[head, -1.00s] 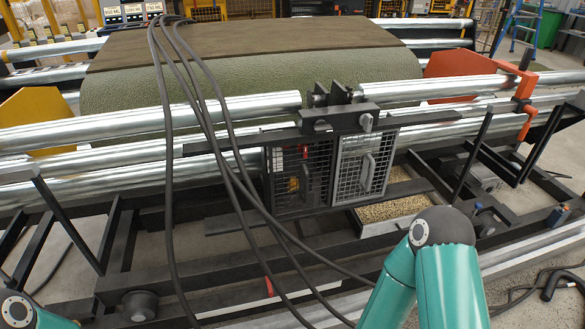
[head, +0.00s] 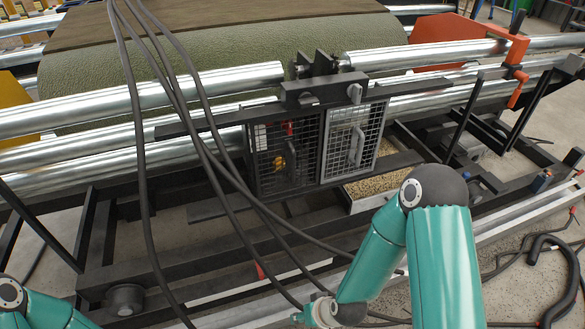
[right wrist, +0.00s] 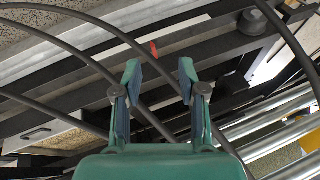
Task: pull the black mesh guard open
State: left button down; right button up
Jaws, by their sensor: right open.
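The black mesh guard (head: 266,168) is a dark framed mesh panel below the rollers in the head view. It appears closed, with a dark handle near its right side. Red and yellow parts show behind its mesh. A paler grey mesh panel (head: 352,142) with a light handle is directly to its right. My right gripper (right wrist: 158,72) is open and empty in the right wrist view, with dark cables close by. In the head view its wrist is at the bottom edge, below and apart from the guard. My left gripper is out of view; only my left arm shows.
A tray of pellets (head: 375,187) sits under the grey panel. Dark frame rails (head: 200,250) lie below. Steel rollers (head: 150,100) run across above.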

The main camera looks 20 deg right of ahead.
jog(key=w+d+r+t+h+b, duration=0.25)
jog(key=w+t+b, duration=0.3)
jog(key=w, duration=0.65)
jog(key=t+h+b, duration=0.4)
jog(key=t+b, duration=0.2)
jog(key=t, duration=0.3)
send_near(293, 164)
jog(key=shift+g+y, duration=0.25)
jog(key=w, duration=0.3)
jog(key=w+d, duration=0.1)
jog(key=w, duration=0.2)
jog(key=w+p, duration=0.1)
jog(key=w, duration=0.2)
jog(key=shift+d+r, duration=0.3)
jog(key=shift+d, duration=0.1)
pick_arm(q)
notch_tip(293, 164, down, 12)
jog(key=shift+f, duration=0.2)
pick_arm(e)
jog(key=shift+w+d, duration=0.15)
jog(key=shift+w, duration=0.7)
grip_shut()
